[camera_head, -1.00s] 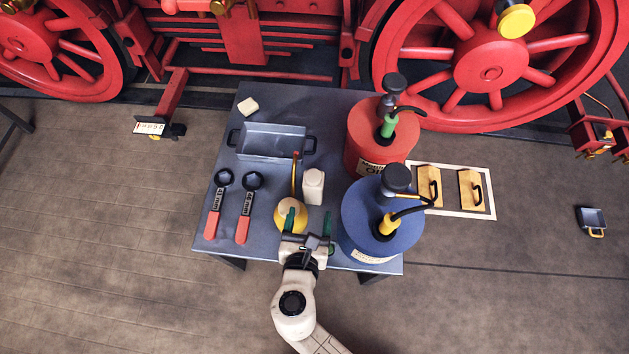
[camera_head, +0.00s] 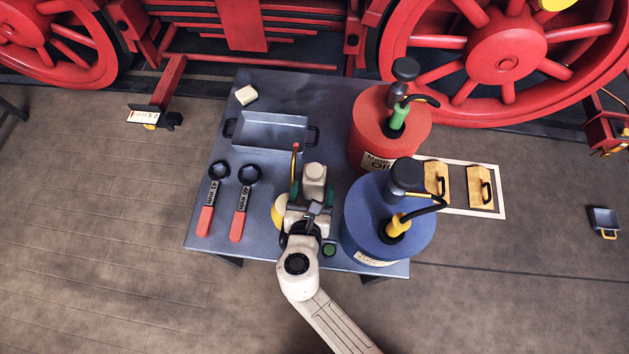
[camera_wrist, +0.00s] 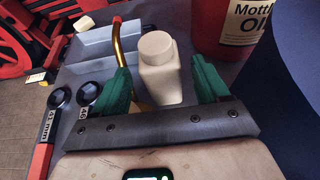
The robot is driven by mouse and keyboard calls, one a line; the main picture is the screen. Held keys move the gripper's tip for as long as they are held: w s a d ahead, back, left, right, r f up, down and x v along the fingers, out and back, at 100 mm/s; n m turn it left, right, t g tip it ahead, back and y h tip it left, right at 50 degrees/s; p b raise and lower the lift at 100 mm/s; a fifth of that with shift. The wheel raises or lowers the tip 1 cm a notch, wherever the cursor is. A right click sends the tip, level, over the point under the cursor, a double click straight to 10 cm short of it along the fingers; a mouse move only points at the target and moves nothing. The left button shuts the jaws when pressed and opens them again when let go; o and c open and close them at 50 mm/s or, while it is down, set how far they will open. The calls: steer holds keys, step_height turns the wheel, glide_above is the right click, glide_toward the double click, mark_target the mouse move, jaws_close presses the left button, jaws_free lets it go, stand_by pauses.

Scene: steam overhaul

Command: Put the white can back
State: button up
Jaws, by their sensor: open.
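The white can (camera_head: 314,174) stands upright on the dark grey table (camera_head: 342,87), between the metal tray and the blue drum. It is pale, boxy and has a round cap. My gripper (camera_head: 312,191) is open, low over the table at the near side of the can. In the wrist view the can (camera_wrist: 160,78) stands between my two green fingers (camera_wrist: 160,70), with a visible gap at the left finger. The can's lower part is hidden by my gripper.
A yellow oil can (camera_head: 278,211) with a brass spout is close at my gripper's left. The blue drum (camera_head: 375,225) and red drum (camera_head: 370,140) stand right. The tray (camera_head: 245,138), two wrenches (camera_head: 238,222) and a cream block (camera_head: 246,95) lie left and back.

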mark_target(313, 180)
steer(key=b+x, duration=0.1)
steer(key=x, duration=0.4)
steer(key=shift+w+a, duration=0.1)
steer(key=shift+a, duration=0.05)
steer(key=shift+r, duration=0.1)
jaws_close()
stand_by(0.4)
